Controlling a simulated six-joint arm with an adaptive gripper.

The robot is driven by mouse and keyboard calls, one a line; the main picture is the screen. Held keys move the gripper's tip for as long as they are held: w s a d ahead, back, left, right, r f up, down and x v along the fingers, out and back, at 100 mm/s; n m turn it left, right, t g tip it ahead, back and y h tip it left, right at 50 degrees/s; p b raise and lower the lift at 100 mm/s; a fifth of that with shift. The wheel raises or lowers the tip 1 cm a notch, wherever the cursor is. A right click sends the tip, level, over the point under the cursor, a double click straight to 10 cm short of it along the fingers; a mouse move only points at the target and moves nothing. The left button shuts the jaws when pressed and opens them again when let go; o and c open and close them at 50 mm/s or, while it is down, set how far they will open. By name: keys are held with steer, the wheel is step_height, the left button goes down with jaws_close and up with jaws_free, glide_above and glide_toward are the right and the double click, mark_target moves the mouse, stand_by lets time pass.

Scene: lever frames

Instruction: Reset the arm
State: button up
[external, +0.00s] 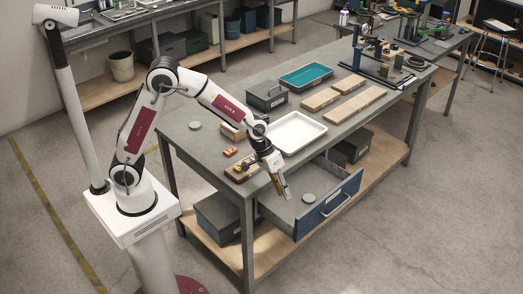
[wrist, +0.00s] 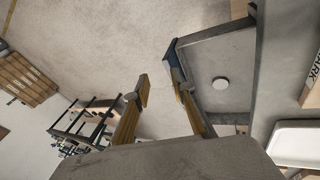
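My arm reaches out from its white pedestal over the near edge of the workbench (external: 222,170). My gripper (external: 286,196) points down beside the left end of an open blue-fronted drawer (external: 330,205). In the wrist view my gripper (wrist: 160,85) has its two yellowish fingers apart, with only floor visible between them. The drawer (wrist: 205,55) shows there to the right of the fingers, its blue front close to the right fingertip.
A white tray (external: 296,132), a small orange block (external: 231,151), wooden boards (external: 340,93), a grey box (external: 267,95) and a teal tray (external: 306,76) stand on the bench. The floor in front of the drawer is clear.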

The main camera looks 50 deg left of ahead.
steer(key=s+a+r+t+y, duration=0.1)
steer(key=s+a+r, duration=0.4)
steer(key=a, duration=0.8)
steer(key=s+a+r+n+t+y, duration=0.1)
steer(key=s+a+r, duration=0.4)
steer(key=a, duration=0.8)
steer(key=s+a+r+n+t+y, duration=0.1)
steer(key=s+a+r, duration=0.4)
steer(key=a, duration=0.8)
steer(key=shift+s+r+t+y, duration=0.25)
steer(key=shift+s+t+y, duration=0.15)
steer(key=shift+s+y, duration=0.4)
